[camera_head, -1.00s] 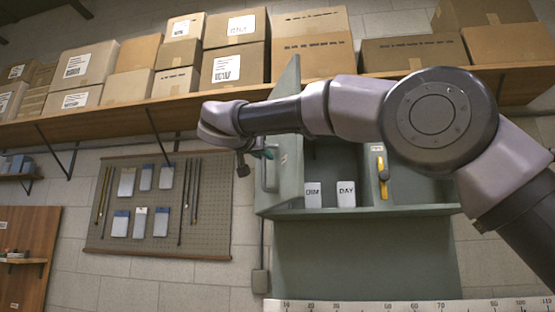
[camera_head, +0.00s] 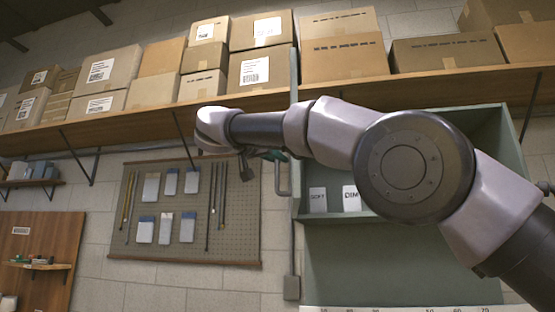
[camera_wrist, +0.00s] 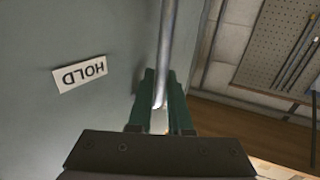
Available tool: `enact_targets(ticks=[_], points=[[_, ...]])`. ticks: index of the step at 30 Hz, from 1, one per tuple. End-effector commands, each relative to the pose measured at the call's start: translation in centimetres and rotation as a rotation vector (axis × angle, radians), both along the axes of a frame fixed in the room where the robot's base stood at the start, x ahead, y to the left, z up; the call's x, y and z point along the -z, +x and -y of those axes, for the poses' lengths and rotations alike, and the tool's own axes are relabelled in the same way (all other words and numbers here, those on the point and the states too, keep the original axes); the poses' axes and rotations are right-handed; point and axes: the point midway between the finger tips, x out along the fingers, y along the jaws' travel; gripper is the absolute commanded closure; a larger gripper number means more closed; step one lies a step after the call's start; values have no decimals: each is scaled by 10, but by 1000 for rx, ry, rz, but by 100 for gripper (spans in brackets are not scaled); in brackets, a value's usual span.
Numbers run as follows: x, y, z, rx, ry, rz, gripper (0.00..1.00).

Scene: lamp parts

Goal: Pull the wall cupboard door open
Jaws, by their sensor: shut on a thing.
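The wall cupboard (camera_head: 480,128) is grey-green and hangs below the long shelf. Its door (camera_head: 295,130) stands open and shows nearly edge-on at the cupboard's left side. The handle (camera_head: 283,178) is a grey bar on the door's left face. My gripper (camera_head: 276,156) is at the upper part of this handle. In the wrist view my gripper's green fingers (camera_wrist: 160,112) are closed around the handle bar (camera_wrist: 167,45), beside the door face (camera_wrist: 60,125) with its "HOLD" label (camera_wrist: 80,74). My arm hides much of the cupboard's inside.
Cards marked SOFT (camera_head: 318,200) and DIM (camera_head: 350,198) stand inside the cupboard. A long wooden shelf (camera_head: 150,114) with several cardboard boxes runs above. A pegboard (camera_head: 233,220) hangs to the left. A conduit box (camera_head: 291,288) is on the wall below.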

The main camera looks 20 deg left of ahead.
Motion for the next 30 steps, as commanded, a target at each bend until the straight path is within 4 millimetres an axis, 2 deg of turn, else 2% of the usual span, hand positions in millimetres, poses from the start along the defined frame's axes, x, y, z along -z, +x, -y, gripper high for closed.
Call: enact_targets(ticks=[5, 6, 7, 8, 16, 20, 30], points=[[-1, 2, 1, 3, 0, 2, 100], [-1, 2, 2, 3, 0, 2, 71], [-1, 2, 2, 3, 0, 2, 60], [-1, 2, 2, 3, 0, 2, 53], [-1, 0, 1, 1, 1, 1, 53], [0, -8, -1, 0, 1, 1, 53], [0, -72, -14, -2, 1, 1, 53]])
